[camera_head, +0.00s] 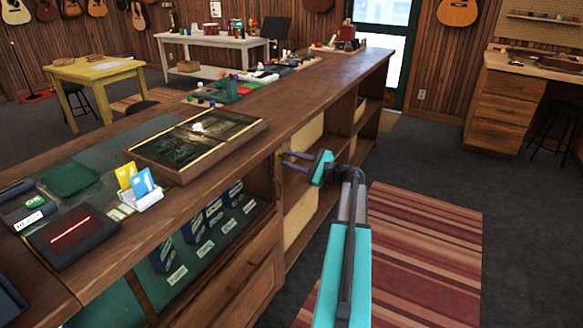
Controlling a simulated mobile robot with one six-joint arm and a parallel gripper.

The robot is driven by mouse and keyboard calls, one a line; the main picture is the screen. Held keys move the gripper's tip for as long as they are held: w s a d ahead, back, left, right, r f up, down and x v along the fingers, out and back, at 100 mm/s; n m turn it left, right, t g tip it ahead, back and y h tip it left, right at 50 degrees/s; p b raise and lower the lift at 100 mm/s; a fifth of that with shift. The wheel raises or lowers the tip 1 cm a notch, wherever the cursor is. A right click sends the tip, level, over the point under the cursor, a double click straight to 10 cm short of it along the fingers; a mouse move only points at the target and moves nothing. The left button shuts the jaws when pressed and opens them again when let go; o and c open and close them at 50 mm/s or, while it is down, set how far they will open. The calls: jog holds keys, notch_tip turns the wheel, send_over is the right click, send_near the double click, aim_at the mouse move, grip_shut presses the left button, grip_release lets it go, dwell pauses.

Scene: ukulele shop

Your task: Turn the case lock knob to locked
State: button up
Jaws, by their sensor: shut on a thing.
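A glass-fronted display section (215,232) with several dark boxes is in the counter front, left of my gripper. A flat glass-topped case (262,124) lies on the counter.
Open shelves (365,125) are beyond my gripper. A striped rug (425,250) covers the floor at right, with clear floor beside it. A wooden drawer desk (505,105) stands at far right.

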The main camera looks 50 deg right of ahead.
jog(key=n+b, duration=0.4)
jog(key=b, duration=0.1)
jog(key=n+b, duration=0.2)
jog(key=n, duration=0.1)
jog(key=shift+f+b, duration=0.3)
jog(key=shift+f, duration=0.05)
jog(key=n+b, duration=0.3)
jog(key=n, duration=0.1)
jog(key=shift+a+r+b, duration=0.1)
jog(key=shift+r+b, duration=0.05)
jog(key=shift+b, duration=0.15)
jog(key=o, duration=1)
jog(key=p+v, duration=0.1)
jog(key=v, duration=1.3)
jog(key=shift+w, duration=0.1)
